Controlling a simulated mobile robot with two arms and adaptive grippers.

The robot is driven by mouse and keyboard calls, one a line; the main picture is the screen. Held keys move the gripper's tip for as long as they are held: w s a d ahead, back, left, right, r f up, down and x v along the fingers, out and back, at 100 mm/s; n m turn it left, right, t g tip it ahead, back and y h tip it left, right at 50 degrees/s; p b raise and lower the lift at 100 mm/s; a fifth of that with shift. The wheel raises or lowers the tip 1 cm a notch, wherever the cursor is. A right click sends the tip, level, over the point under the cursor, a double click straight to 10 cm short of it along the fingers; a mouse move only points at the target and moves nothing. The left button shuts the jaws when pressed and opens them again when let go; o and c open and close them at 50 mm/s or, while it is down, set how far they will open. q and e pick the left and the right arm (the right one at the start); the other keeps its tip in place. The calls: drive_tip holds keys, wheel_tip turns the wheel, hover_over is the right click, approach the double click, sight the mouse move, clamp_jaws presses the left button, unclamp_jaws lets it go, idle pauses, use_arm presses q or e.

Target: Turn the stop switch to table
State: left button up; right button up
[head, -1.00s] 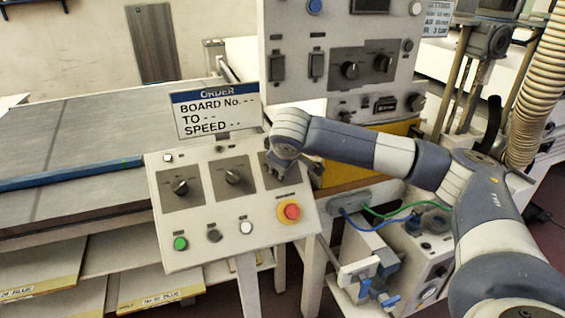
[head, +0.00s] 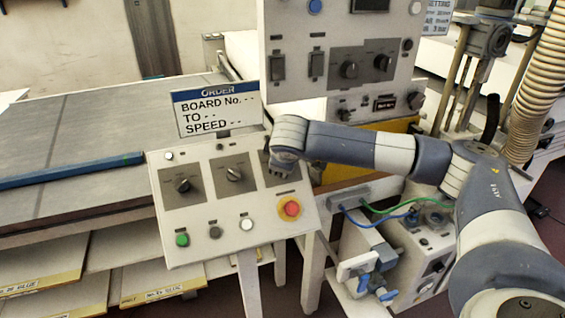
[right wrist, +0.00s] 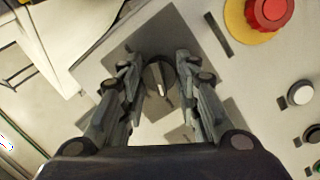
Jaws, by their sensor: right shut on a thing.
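A sloped grey control panel (head: 215,258) carries three rotary switches in a row. My right gripper (head: 282,166) is at the rightmost one and hides most of it in the head view. In the right wrist view, that dark rotary switch (right wrist: 158,80) with a pale pointer line sits between the fingers of my right gripper (right wrist: 158,68), which is shut on it. The switch's labels cannot be read. The left rotary switch (head: 183,186) and middle rotary switch (head: 234,174) are uncovered. My left gripper is not in view.
A red emergency button (head: 291,208) on a yellow ring sits just below the gripper. Green (head: 182,240), dark (head: 215,232) and white (head: 246,224) buttons line the lower edge. An order sign (head: 217,110) stands behind the panel; a taller cabinet (head: 285,38) rises beyond.

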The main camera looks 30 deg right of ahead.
drive_tip(key=o, duration=1.1)
drive_tip(key=shift+c, duration=0.2)
drive_tip(key=v, duration=1.2)
drive_tip(key=shift+f, duration=0.1)
